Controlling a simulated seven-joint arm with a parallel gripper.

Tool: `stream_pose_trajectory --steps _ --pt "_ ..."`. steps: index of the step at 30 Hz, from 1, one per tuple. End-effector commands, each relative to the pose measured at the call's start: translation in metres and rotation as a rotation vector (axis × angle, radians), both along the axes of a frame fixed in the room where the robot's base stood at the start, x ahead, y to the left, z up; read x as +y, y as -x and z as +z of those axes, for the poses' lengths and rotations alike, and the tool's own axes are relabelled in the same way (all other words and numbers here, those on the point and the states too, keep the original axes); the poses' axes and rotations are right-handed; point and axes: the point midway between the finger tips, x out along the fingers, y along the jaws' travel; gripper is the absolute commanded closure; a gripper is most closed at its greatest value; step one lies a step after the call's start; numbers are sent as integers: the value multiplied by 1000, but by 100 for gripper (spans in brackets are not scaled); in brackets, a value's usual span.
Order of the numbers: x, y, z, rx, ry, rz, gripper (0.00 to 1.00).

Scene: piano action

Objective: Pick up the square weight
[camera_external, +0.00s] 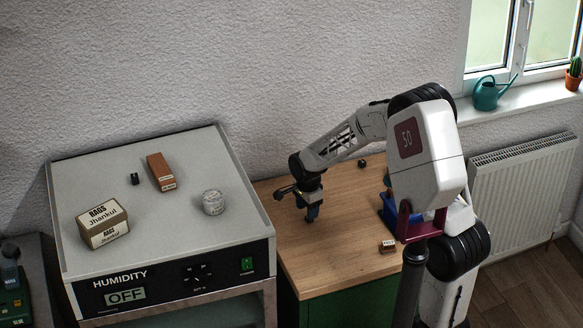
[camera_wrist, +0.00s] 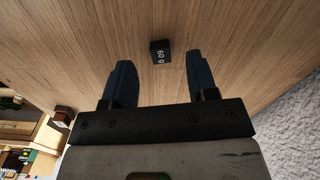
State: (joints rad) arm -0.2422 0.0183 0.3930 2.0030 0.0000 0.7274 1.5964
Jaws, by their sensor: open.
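The square weight (camera_wrist: 160,51) is a small black block with white marking that looks like "60 g", lying on the wooden top. In the wrist view it sits between and slightly beyond my fingertips, with a gap on each side. My gripper (camera_wrist: 158,66) is open and empty, with one dark blue finger on each side. In the external view my gripper (camera_external: 311,214) points down over the left part of the wooden top. I cannot pick out the weight under it there. A small black object (camera_external: 362,163) lies further back; I cannot tell whether it is a weight.
The grey humidity cabinet (camera_external: 180,240) stands left of the wooden top (camera_external: 335,265). It carries a bag box (camera_external: 103,222), a reddish block (camera_external: 160,171), a round tin (camera_external: 213,202) and a small black piece (camera_external: 134,178). A blue container (camera_external: 388,212) and a small brown block (camera_external: 388,246) are at right.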

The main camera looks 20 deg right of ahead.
Motion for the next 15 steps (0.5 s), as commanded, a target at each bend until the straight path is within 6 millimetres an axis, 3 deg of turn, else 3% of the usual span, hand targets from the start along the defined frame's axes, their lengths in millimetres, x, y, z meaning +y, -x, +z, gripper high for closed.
stream_pose_trajectory --steps 7,15 --pt "-1 1 -28 1 0 0 47" --pt "-1 0 -34 0 0 0 47"
